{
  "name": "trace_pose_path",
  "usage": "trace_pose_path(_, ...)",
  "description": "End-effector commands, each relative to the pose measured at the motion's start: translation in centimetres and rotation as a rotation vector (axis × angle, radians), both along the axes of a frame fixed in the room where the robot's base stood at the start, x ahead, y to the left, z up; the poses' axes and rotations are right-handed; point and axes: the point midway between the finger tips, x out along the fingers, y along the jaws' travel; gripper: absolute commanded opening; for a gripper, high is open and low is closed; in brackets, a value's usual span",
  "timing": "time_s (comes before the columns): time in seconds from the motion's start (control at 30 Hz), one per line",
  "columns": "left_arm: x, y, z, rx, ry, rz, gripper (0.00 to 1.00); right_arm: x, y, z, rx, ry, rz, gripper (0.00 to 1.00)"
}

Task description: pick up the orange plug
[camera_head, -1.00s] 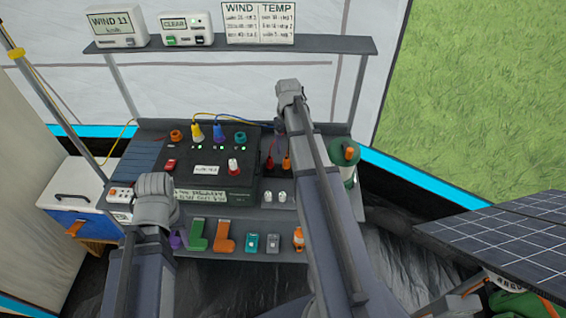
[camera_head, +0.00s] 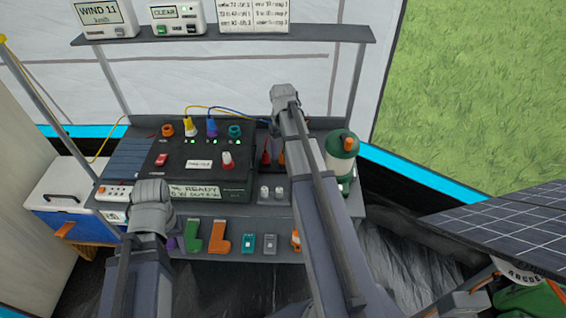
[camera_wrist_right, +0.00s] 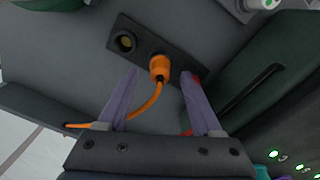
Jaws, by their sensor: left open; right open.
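The orange plug (camera_wrist_right: 160,67) sits in a dark socket plate (camera_wrist_right: 125,42) in the right wrist view, with an orange cable running off to the lower left. My right gripper (camera_wrist_right: 160,76) is open, its two purple-grey fingers on either side of the plug, apart from it in the picture. In the head view the right gripper is hidden by my right arm, and I cannot single out the plug among small red and orange pieces beside that arm. My left gripper (camera_head: 175,242) shows as purple fingertips by the lower shelf, partly hidden by my left arm, and holds nothing visible.
A black control box (camera_head: 202,165) with yellow and blue plugs stands on the bench. A green lantern (camera_head: 342,160) stands right of my right arm. Green (camera_head: 193,235) and orange (camera_head: 219,237) L-shaped pieces are on the lower shelf. An upper shelf (camera_head: 320,35) crosses above the bench.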

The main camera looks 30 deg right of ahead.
Motion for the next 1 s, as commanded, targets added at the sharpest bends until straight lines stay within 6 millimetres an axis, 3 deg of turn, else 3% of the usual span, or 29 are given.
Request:
trace_pose_path(0.03,0.0,0.0,-1.4,0.000,0.000,0.000,0.47,0.0,0.0,-1.4,0.000,0.000,0.000,0.67)
trace_pose_path(0.13,0.0,0.0,-2.3,0.000,0.000,0.000,0.47,0.0,0.0,-2.3,0.000,0.000,0.000,0.67)
trace_pose_path(0.47,0.0,0.0,-2.4,0.000,0.000,0.000,0.47,0.0,0.0,-2.4,0.000,0.000,0.000,0.66)
trace_pose_path(1.0,0.0,0.0,-2.4,0.000,0.000,0.000,0.47,0.0,0.0,-2.4,0.000,0.000,0.000,0.05)
